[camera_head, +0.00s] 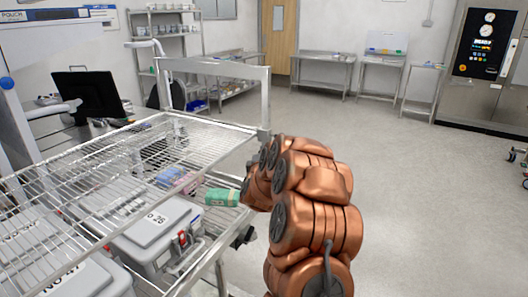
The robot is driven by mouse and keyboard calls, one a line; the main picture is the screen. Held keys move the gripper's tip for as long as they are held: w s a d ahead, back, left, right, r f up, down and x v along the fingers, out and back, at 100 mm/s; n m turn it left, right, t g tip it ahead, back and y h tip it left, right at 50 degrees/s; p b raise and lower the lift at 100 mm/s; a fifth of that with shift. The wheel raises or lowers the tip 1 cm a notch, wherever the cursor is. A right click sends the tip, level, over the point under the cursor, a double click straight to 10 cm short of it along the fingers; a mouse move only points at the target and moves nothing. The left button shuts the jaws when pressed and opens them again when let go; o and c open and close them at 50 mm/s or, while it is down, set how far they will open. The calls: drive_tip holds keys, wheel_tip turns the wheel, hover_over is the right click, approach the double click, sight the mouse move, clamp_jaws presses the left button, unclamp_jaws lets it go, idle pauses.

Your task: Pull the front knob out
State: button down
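A wire-rack cart (166,62) fills the left side of the camera_head view. A small dark part (243,237) shows at the cart's right end, below the green item and left of my arm. It may be the front knob, but it is too small and dark to be sure. My copper-coloured arm reaches up from the bottom centre and bends toward the cart's right end. My gripper itself cannot be made out; the arm's links hide that area. I cannot tell whether anything touches the dark part.
Grey lidded containers (150,226) sit on the cart's lower level, with a green item (222,197) near its right end. A black monitor (88,95) stands behind at left. Steel tables (322,57) line the back wall. A washer (485,60) stands at the far right. Open floor lies right of my arm.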

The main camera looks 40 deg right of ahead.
drive_tip(key=shift+b+v, duration=0.6)
drive_tip(key=shift+v, duration=1.4)
drive_tip(key=w+a+f+y, duration=0.2)
drive_tip(key=a+y, duration=0.5)
drive_tip(key=a, duration=0.7)
drive_tip(key=s+a+f+m+g+y, duration=0.2)
drive_tip(key=s+a+g+y, duration=0.1)
drive_tip(key=s+a, duration=0.55)
drive_tip(key=s+a+f+m+g+y, duration=0.25)
drive_tip(key=s+a, duration=0.35)
drive_tip(key=a, duration=0.5)
drive_tip(key=s+a+m+g, duration=0.2)
drive_tip(key=s+g, duration=0.2)
drive_tip(key=s, duration=1.1)
drive_tip(key=s+a+m+g, duration=0.1)
drive_tip(key=s+m+g, duration=0.2)
drive_tip(key=s, duration=1.3)
drive_tip(key=shift+s+a+r+m+g, duration=0.15)
drive_tip(key=shift+s+a+m+g, duration=0.2)
drive_tip(key=shift+g, duration=0.8)
